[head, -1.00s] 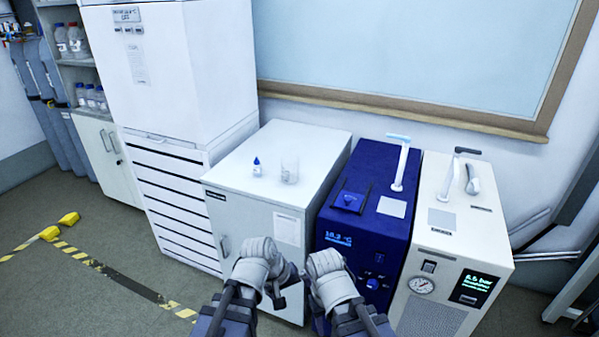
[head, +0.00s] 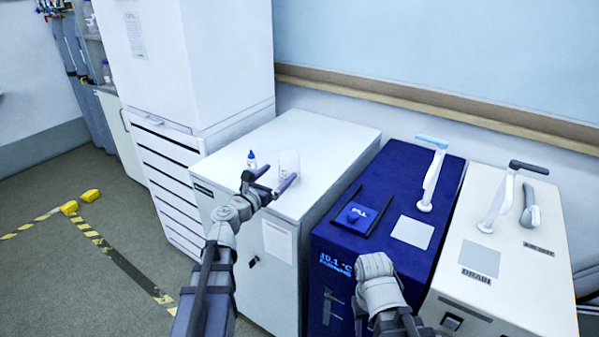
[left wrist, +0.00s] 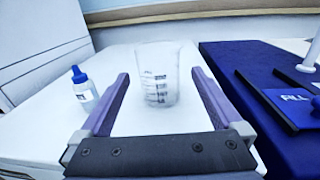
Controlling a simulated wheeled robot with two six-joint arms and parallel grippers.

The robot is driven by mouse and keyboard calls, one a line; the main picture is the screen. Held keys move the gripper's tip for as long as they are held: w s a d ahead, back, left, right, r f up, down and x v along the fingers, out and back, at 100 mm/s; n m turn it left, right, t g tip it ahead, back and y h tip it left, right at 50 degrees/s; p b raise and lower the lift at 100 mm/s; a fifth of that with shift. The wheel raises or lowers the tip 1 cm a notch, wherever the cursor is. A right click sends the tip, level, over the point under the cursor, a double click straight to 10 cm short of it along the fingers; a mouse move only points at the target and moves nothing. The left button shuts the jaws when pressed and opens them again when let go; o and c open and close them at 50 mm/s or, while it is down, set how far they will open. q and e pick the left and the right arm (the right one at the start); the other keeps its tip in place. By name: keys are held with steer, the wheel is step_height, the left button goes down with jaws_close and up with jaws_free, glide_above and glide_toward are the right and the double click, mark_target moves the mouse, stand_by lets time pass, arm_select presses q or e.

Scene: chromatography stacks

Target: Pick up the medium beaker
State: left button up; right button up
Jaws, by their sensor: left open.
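The medium beaker (head: 289,163), clear glass with dark graduation marks, stands upright on the white cabinet top (head: 318,140). My left gripper (head: 281,174) is open at the beaker, its two fingers pointing towards it. In the left wrist view the beaker (left wrist: 158,76) appears centred between the fingertips of the left gripper (left wrist: 160,76), with a gap on each side. I cannot tell how far the fingertips reach around it. Of my right arm only the links show, low in front of the blue unit; its fingers are not visible.
A small blue-capped bottle (head: 252,161) stands left of the beaker, close to the left finger; it also shows in the left wrist view (left wrist: 84,88). A blue chiller (head: 400,175) and a cream unit (head: 520,255) with upright handles stand to the right.

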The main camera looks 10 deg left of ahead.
mark_target(294, 157)
arm_select(q)
steer(key=shift+x, duration=3.95)
steer(key=shift+a, duration=0.1)
steer(key=c, duration=1.2)
